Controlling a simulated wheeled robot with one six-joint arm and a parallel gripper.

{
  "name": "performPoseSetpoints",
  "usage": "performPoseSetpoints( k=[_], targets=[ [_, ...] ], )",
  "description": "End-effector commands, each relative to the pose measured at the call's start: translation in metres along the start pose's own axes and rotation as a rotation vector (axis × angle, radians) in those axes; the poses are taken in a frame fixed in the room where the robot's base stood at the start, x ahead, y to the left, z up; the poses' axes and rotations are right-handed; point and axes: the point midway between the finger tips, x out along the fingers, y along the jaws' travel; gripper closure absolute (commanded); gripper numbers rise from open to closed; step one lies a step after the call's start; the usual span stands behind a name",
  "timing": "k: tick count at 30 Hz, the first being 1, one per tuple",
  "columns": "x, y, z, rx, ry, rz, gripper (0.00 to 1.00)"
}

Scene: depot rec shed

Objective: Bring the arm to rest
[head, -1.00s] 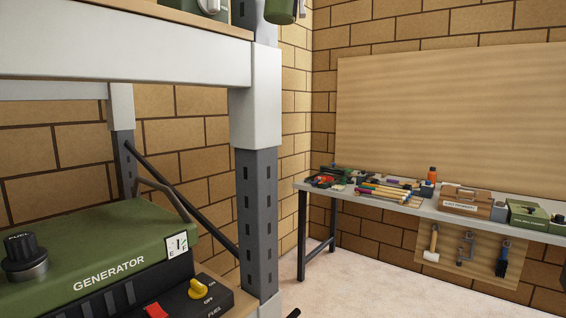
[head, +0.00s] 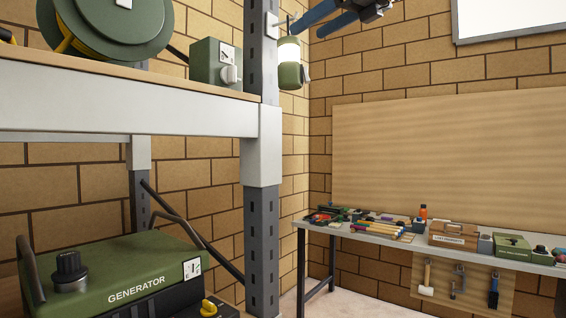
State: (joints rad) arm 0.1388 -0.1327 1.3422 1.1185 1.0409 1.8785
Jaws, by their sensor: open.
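My gripper (head: 306,32) shows at the top of the head view, with its dark body cut off by the top edge. Its two blue fingers point left and down and stand apart, with nothing seen between them. The fingertips appear just above and right of a green lantern (head: 290,76) with a white lit band, which hangs at the shelf post. I cannot tell the depth between fingers and lantern. Most of my arm is out of view.
A shelf post (head: 262,235) and upper shelf beam (head: 120,98) fill the left. A green generator (head: 120,275) sits below; a cable reel (head: 115,25) and green box (head: 220,65) sit above. A bench (head: 385,236) with tools stands along the back wall.

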Motion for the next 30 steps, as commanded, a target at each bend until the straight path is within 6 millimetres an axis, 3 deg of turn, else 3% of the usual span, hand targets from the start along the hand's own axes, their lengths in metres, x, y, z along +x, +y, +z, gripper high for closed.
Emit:
performPoseSetpoints(
  k=[11, 20, 23, 30],
  targets=[
    [0.012, -0.019, -0.058, -0.078, 0.095, -0.032, 0.34],
    [0.035, -0.024, -0.145, -0.224, 0.241, -0.018, 0.34],
    [0.043, -0.022, -0.192, -0.306, 0.318, 0.005, 0.34],
    [0.054, 0.003, -0.350, -0.620, 0.562, 0.167, 0.34]
  ],
)
